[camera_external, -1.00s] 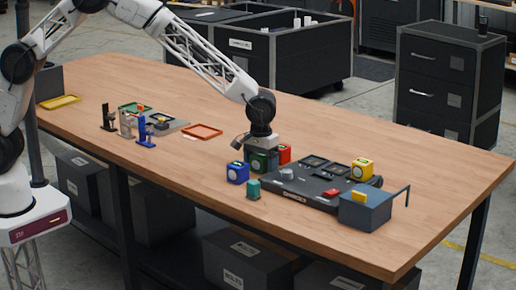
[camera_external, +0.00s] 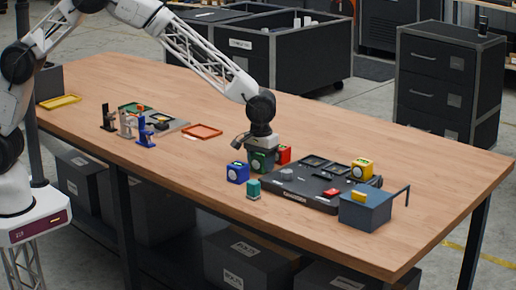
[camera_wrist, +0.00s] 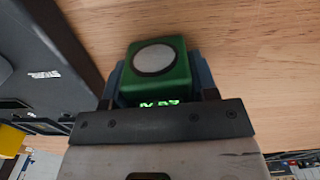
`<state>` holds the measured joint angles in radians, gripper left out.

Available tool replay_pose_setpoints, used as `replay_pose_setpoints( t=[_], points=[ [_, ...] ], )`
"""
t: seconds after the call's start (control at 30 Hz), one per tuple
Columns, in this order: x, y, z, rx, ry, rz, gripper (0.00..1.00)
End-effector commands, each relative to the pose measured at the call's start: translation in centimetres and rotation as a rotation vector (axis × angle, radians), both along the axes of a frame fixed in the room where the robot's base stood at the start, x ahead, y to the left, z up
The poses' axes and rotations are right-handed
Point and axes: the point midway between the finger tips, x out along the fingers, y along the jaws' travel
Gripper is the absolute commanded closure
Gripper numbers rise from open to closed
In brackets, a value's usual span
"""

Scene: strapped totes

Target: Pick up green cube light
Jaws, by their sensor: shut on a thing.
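The green cube light (camera_wrist: 168,88) is large in the wrist view, with a pale round disc on one face and glowing green marks on the edge near the gripper. My gripper (camera_wrist: 157,84) is shut on it, a finger on each side. In the external view my gripper (camera_external: 262,152) points down near the left end of the black panel, and the dark green cube (camera_external: 259,165) sits between the fingers. I cannot tell for certain whether the cube is clear of the table.
A blue cube (camera_external: 238,172) stands left of the held cube, a red cube (camera_external: 284,154) behind right, and a small teal block (camera_external: 253,188) in front. The black panel (camera_external: 315,195) carries a yellow cube (camera_external: 362,168). A blue-grey box (camera_external: 366,212) stands at right. The table's middle is clear.

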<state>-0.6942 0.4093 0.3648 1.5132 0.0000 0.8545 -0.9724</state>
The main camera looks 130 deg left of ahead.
Motion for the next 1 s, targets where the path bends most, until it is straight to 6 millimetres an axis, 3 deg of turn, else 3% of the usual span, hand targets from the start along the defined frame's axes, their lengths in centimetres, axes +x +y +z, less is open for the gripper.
replay_pose_setpoints(
  t=[0.23,0.43,1.0],
  points=[
    [0.0,0.0,1.3,0.002,-0.002,0.000,0.78],
    [0.0,0.0,3.8,0.002,-0.003,0.000,0.78],
    [-6.4,-5.2,4.3,0.001,-0.001,0.000,0.78]
  ],
)
